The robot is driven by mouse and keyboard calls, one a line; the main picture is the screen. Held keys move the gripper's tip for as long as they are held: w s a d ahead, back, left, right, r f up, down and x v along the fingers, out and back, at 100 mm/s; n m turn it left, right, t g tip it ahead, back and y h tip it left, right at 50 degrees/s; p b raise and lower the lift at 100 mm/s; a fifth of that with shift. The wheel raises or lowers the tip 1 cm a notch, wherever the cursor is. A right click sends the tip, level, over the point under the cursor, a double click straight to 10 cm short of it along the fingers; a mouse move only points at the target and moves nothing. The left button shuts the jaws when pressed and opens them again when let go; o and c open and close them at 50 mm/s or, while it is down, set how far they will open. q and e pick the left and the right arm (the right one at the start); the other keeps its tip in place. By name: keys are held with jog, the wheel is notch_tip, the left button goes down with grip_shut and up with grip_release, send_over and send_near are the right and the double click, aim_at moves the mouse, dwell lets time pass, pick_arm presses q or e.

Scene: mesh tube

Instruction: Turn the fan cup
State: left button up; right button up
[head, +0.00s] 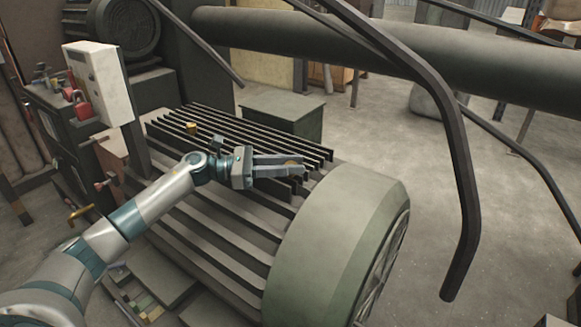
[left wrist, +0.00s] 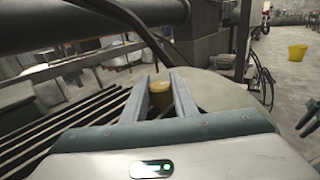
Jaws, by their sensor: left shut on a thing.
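The fan cup (head: 291,163) is a small brass-coloured cup near the rounded green end cover of the ribbed motor. My left gripper (head: 295,165) reaches over the motor's fins from the left and is shut on the cup. The left wrist view shows the cup (left wrist: 160,94) between the two grey fingers (left wrist: 159,96), upright with a rounded top. The cup's base is hidden in both views. My right gripper is not in view.
Another small brass cup (head: 191,128) stands on the fins farther left. A dark bent bar (head: 460,160) hangs at the right, and a thick pipe (head: 330,38) crosses behind. A white box with red parts (head: 98,82) stands at the left. The floor (head: 400,145) beyond the motor is mostly clear.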

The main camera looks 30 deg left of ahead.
pick_arm(q)
jog(key=shift+r, duration=0.1)
jog(key=o, duration=1)
jog(key=shift+o, duration=0.2)
jog(key=shift+s+a, duration=0.25)
jog(key=shift+a, duration=0.2)
jog(key=v, duration=0.1)
jog(key=b+v, duration=0.1)
jog(key=v, duration=0.3)
jog(key=shift+s+a+f, duration=0.1)
jog(key=shift+a+f, duration=0.05)
jog(key=shift+f, duration=0.1)
jog(key=b+v, duration=0.2)
jog(key=v, duration=0.9)
jog(key=shift+r, duration=0.2)
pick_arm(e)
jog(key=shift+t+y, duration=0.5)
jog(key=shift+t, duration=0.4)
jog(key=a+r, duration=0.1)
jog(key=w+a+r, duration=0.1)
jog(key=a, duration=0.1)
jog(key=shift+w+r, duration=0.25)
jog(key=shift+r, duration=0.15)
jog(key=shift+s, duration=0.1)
